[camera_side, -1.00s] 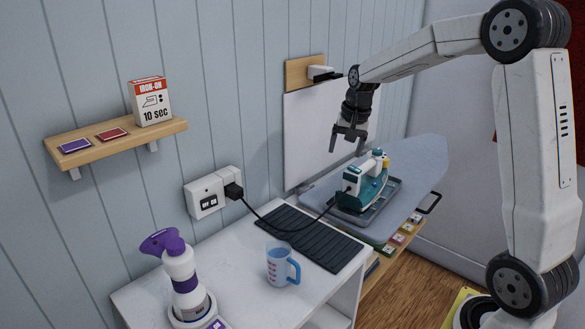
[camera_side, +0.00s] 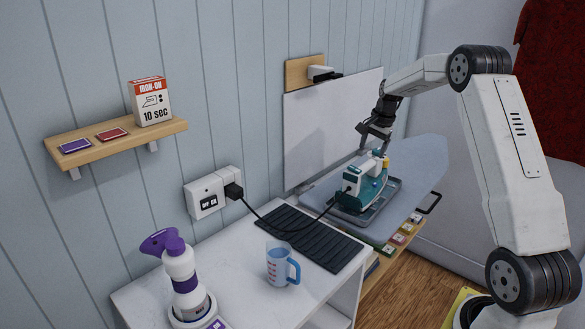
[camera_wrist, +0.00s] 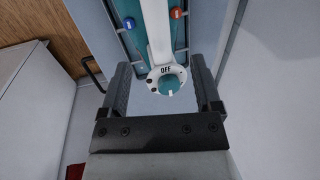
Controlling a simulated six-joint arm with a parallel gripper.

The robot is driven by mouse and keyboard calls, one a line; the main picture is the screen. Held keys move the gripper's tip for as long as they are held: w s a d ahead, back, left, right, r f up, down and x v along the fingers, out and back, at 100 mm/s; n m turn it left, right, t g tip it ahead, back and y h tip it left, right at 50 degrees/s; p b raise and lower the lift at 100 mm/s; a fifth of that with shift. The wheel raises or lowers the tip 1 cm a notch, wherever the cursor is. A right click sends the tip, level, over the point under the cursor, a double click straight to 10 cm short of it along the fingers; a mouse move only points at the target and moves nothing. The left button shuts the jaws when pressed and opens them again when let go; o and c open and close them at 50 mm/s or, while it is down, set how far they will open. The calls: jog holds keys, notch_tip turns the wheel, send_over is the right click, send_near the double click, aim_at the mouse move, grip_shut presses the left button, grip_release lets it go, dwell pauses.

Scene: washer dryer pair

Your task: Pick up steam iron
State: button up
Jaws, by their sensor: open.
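The teal and white steam iron (camera_side: 364,184) sits on a grey tray (camera_side: 352,214) on the ironing board (camera_side: 425,165). Its black cord runs left to the wall socket. My gripper (camera_side: 370,142) is open, just above and behind the iron in the side view. In the wrist view my gripper (camera_wrist: 165,88) has its two fingers apart, with the iron's white handle (camera_wrist: 161,40) and its dial marked OFF (camera_wrist: 167,80) showing between and ahead of them. I cannot tell whether a finger touches the iron.
A white cabinet (camera_side: 225,265) holds a dark ribbed mat (camera_side: 310,238), a blue measuring cup (camera_side: 281,264) and a purple-and-white spray bottle (camera_side: 180,275). The black cord (camera_side: 295,229) crosses the mat from the wall socket (camera_side: 213,193). A white panel (camera_side: 325,125) stands behind the board.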

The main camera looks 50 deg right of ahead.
aim_at(367, 163)
jog(key=shift+w+a+f, duration=0.1)
jog(key=shift+w+f, duration=0.05)
jog(key=shift+f, duration=0.85)
jog(key=shift+w+f, duration=0.15)
jog(key=shift+f, duration=0.85)
jog(key=shift+f, duration=0.1)
jog(key=shift+w+f, duration=0.2)
jog(key=shift+f, duration=0.6)
jog(key=shift+w+f, duration=0.15)
jog(key=shift+f, duration=0.7)
jog(key=shift+w+f, duration=0.2)
jog(key=shift+f, duration=0.6)
jog(key=shift+c, duration=0.2)
grip_shut()
jog(key=shift+w+r, duration=0.1)
jog(key=shift+r, duration=0.1)
